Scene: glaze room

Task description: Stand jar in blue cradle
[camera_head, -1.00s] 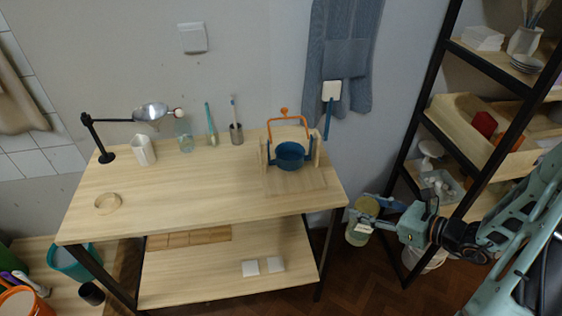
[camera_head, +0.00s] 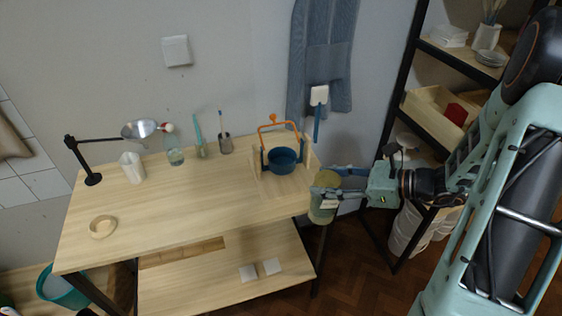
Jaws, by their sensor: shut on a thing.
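The blue cradle (camera_head: 283,161) is a round blue cup between wooden side posts on a wooden base, at the right end of the table. An orange handle-like bar (camera_head: 275,125) arches above it. My gripper (camera_head: 328,187) is shut on a jar (camera_head: 322,209), a greenish-yellow see-through vessel with a light label. The jar is upright, at the table's right edge and lower right of the cradle, apart from it. The gripper hides part of the jar's top.
The wooden table (camera_head: 180,210) is mostly clear in the middle. A wooden ring (camera_head: 102,227), a lamp (camera_head: 92,177), a white pitcher (camera_head: 132,168) and a glass bottle (camera_head: 174,152) stand on it. A shelf rack (camera_head: 425,120) stands at right.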

